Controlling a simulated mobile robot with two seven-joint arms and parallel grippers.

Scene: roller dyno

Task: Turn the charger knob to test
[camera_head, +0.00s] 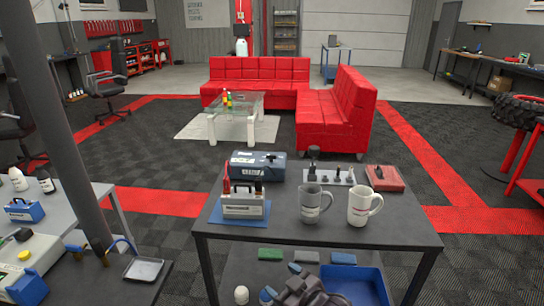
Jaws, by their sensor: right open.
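I cannot tell for certain which device is the charger, and no knob or test mark is readable. A small grey box (243,208) with a red and a dark upright part stands on a blue mat at the left of the dark table (330,241). A blue case (258,166) with a label lies behind it. A pale device (30,254) with a yellow round part is at the lower left. My left gripper is not in view.
Two mugs, one grey (313,206) and one cream (361,207), stand on the table near its front. Behind are a metal holder (332,178) and a red box (385,179). A blue bin (372,288) is below. The tabletop's right front is clear.

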